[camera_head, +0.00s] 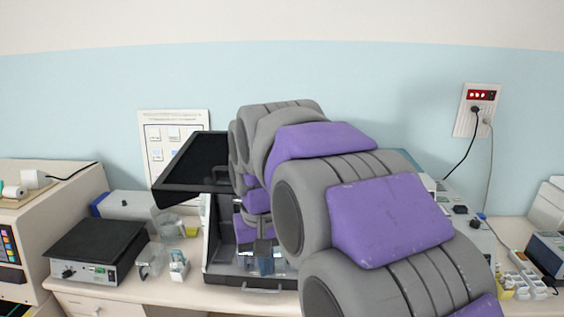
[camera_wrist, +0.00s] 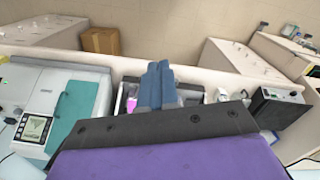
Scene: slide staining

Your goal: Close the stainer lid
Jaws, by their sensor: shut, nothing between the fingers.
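The stainer (camera_head: 212,268) is a dark open box with pale edges on the bench. Its black lid (camera_head: 190,165) stands raised and tilted above the box, and my arm hides its right part. My gripper (camera_head: 266,262) points down in front of the stainer's open interior, low and near its front side. In the wrist view, the blue-grey fingers (camera_wrist: 157,84) are together with nothing between them. Pink-filled containers (camera_wrist: 131,104) show beside the fingers. The lid is not recognisable in the wrist view. I cannot tell whether the fingers touch the stainer.
A black-topped device (camera_head: 95,245) and small glassware (camera_head: 179,266) stand left of the stainer. A white machine with a screen (camera_wrist: 37,127) and teal panel (camera_wrist: 72,112) is at the wrist view's left. A wall socket (camera_head: 478,110) with cables is at the right. A cardboard box (camera_wrist: 101,40) sits beyond the bench.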

